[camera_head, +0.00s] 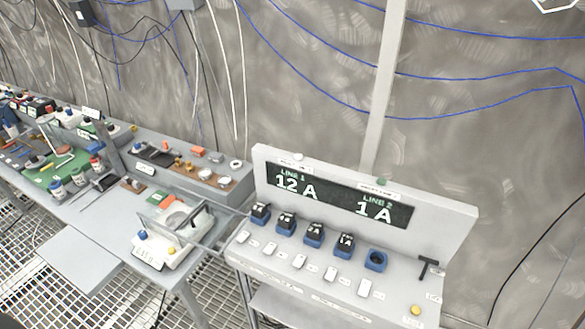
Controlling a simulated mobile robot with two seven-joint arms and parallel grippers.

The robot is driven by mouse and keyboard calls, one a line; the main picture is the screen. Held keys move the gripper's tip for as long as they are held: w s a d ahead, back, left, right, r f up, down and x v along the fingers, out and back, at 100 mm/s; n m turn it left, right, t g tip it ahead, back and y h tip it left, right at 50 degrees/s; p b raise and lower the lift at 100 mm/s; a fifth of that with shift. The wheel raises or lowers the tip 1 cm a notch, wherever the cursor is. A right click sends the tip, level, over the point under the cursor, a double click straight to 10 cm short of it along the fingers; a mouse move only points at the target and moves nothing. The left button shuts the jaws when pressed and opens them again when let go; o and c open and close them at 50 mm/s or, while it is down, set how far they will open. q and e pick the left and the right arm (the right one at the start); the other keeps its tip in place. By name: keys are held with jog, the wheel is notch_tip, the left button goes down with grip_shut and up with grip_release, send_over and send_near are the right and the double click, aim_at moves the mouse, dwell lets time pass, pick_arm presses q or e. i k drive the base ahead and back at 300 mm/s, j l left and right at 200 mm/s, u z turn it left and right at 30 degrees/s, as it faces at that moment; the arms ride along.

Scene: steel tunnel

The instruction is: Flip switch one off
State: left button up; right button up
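A white control panel (262,163) stands at the lower right. Its dark display (340,200) reads "LINE 1 12 A" and "LINE 2 1 A". A row of small white switches runs along its sloped front: the leftmost switch (243,237), others in the middle (299,262), and the rightmost switch (364,288). Their labels are too small to read, so I cannot tell which is numbered one or which way each is set. Neither of my grippers is in view.
Behind the switches, black blocks (313,229) sit in blue sockets; the rightmost blue socket (376,260) looks empty. A black T-shaped handle (428,267) and a yellow button (415,310) are at the panel's right. A cluttered grey bench (95,210) stands left.

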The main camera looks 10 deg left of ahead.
aim_at(243, 236)
jog(key=u, duration=0.7)
jog(key=j+z, duration=0.2)
jog(key=j, duration=0.35)
jog(key=z, duration=0.9)
jog(key=u, duration=0.7)
jog(key=k+u, duration=0.2)
jog(key=k, duration=0.4)
jog(key=i+l+u, duration=0.15)
jog(key=i, duration=0.25)
jog(key=i+u, duration=0.15)
jog(key=i, duration=0.25)
jog(key=i+l+u, duration=0.15)
jog(key=i+l, duration=0.1)
jog(key=i, duration=0.1)
